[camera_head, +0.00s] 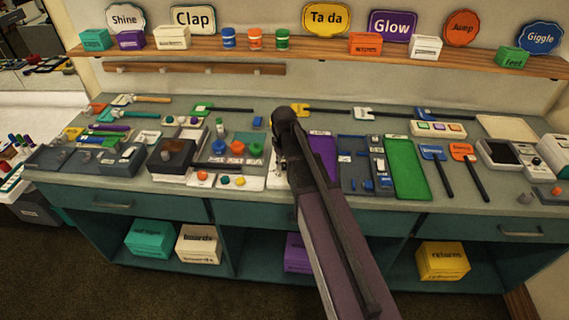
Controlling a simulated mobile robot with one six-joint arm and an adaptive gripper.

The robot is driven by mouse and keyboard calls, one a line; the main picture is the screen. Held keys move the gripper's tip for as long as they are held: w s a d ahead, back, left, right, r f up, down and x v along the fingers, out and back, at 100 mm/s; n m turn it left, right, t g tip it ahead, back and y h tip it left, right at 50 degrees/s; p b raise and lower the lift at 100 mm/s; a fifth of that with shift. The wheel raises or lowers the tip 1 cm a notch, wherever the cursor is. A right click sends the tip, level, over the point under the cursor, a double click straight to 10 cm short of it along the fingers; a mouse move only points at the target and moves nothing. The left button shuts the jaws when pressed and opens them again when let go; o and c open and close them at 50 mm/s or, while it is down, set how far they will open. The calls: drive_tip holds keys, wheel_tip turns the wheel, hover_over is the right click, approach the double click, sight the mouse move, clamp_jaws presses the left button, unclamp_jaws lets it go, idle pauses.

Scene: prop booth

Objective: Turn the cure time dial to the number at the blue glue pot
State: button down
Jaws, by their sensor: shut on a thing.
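My gripper (279,160) is low over the middle of the bench, at a pale panel (279,181), and is largely hidden by my own arm. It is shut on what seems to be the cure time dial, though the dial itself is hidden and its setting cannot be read. A small blue pot (228,39), seemingly the blue glue pot, stands upright on the wall shelf, left of an orange pot (254,39) and a green pot (282,39). Any number at the blue pot is too small to read.
A dark box (178,165) and a board with blue, red and green round pieces (237,150) are left of my gripper. A purple panel (323,158), blue tray (356,165) and green mat (407,170) lie to its right. Tools and devices crowd the bench.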

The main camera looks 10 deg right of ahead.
drive_tip(key=shift+s+n, duration=0.15)
drive_tip(key=shift+n, duration=0.65)
drive_tip(key=shift+c, duration=1.7)
unclamp_jaws()
drive_tip(key=shift+m, duration=0.4)
